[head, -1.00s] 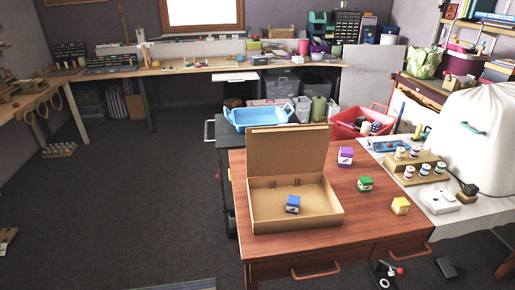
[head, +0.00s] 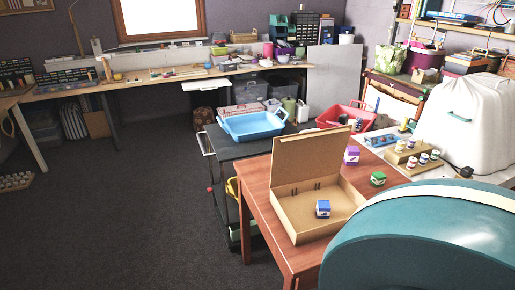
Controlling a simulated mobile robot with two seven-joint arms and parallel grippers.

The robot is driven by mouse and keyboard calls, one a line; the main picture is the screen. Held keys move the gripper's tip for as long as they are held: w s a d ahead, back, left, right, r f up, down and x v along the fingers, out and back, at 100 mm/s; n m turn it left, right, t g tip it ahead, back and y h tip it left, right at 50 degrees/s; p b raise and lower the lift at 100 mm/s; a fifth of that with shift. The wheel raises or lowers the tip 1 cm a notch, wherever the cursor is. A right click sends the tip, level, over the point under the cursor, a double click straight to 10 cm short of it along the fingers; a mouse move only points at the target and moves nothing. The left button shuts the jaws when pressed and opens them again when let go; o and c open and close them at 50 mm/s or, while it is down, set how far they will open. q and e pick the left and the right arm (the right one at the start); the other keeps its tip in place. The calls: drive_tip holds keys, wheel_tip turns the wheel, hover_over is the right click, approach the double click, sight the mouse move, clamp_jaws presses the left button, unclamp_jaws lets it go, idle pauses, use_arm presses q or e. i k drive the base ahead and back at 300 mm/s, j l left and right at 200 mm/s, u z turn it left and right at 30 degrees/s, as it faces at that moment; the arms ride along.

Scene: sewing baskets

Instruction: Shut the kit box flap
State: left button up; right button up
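The cardboard kit box (head: 297,217) sits on the reddish wooden table (head: 262,196). Its flap (head: 305,160) stands up, open, along the far side. A small blue box (head: 323,208) lies inside the kit box. A purple box (head: 352,155) and a green box (head: 378,178) stand on the table to the right of the kit box. Neither of my grippers is in view.
A large teal rounded shape (head: 420,250) with a pale band fills the lower right and hides part of the table. A dark cart (head: 225,150) with a blue tray (head: 250,124) stands behind the table. The floor (head: 120,220) at left is open.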

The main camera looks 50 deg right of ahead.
sight(308, 153)
drive_tip(key=i+j+z, duration=0.25)
drive_tip(key=i, duration=0.35)
drive_tip(key=i+j+z, duration=0.3)
drive_tip(key=i, duration=0.25)
drive_tip(key=i+z, duration=0.2)
drive_tip(key=z, duration=0.2)
drive_tip(key=i+j+z, duration=0.1)
drive_tip(key=z, duration=0.25)
drive_tip(key=i+j+z, duration=0.15)
drive_tip(key=z, duration=0.25)
drive_tip(key=i+j+z, duration=0.2)
drive_tip(key=z, duration=0.15)
drive_tip(key=i+j+z, duration=0.15)
drive_tip(key=z, duration=0.3)
drive_tip(key=i+j+z, duration=0.2)
drive_tip(key=z, duration=0.25)
drive_tip(key=i+j+z, duration=0.1)
drive_tip(key=j+z, duration=0.2)
drive_tip(key=z, duration=0.15)
drive_tip(key=i+j+z, duration=0.15)
drive_tip(key=j+z, duration=0.8)
drive_tip(key=i+j, duration=0.05)
